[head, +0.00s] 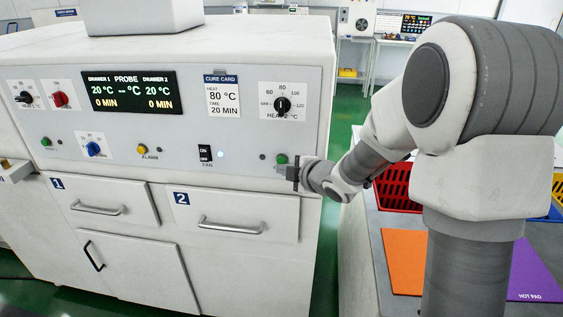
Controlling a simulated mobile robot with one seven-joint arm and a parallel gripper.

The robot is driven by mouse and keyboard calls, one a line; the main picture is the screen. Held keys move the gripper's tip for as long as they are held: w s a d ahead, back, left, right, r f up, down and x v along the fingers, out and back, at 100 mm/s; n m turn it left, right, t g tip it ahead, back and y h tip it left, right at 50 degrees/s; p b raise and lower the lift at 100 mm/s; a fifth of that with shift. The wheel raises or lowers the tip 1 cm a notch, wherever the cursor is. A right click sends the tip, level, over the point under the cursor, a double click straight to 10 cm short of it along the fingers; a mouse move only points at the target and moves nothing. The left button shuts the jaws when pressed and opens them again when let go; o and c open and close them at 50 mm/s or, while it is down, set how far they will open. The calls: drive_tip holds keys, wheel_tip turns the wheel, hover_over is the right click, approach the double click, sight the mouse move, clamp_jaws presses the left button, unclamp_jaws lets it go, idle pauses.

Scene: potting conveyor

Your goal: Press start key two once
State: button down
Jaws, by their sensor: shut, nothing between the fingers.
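A green round key (282,159) sits low on the right of the oven's front panel, below the HEAT 2 dial (283,105); I take it as start key two, though no label for it is readable. Another green key (46,141) is at the panel's far left. My gripper (282,169) is shut and empty, right at the right-hand green key and just below it in the picture. I cannot tell whether the fingertips touch it. A dark round spot (262,157) lies left of the key.
Drawer 1 (85,199) and drawer 2 (279,220) are shut below the panel. The display (130,92) reads 20 °C and 0 MIN for both drawers. A FAN switch (205,155) is left of my gripper. An orange pad (404,255) and red basket (398,188) are on the right.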

drive_tip(key=shift+w, duration=0.4)
drive_tip(key=shift+w+d, duration=0.15)
drive_tip(key=shift+w, duration=0.3)
idle(0.7)
drive_tip(key=shift+s, duration=0.1)
drive_tip(key=shift+s+b, duration=0.4)
drive_tip(key=shift+s, duration=0.35)
drive_tip(key=shift+s+a, duration=0.15)
drive_tip(key=shift+a, duration=0.05)
drive_tip(key=shift+s+a+b, duration=0.25)
drive_tip(key=shift+s+b, duration=0.3)
drive_tip(key=shift+s, duration=0.65)
drive_tip(key=shift+s+a+b, duration=0.2)
drive_tip(key=shift+s+b, duration=0.3)
drive_tip(key=shift+s, duration=0.65)
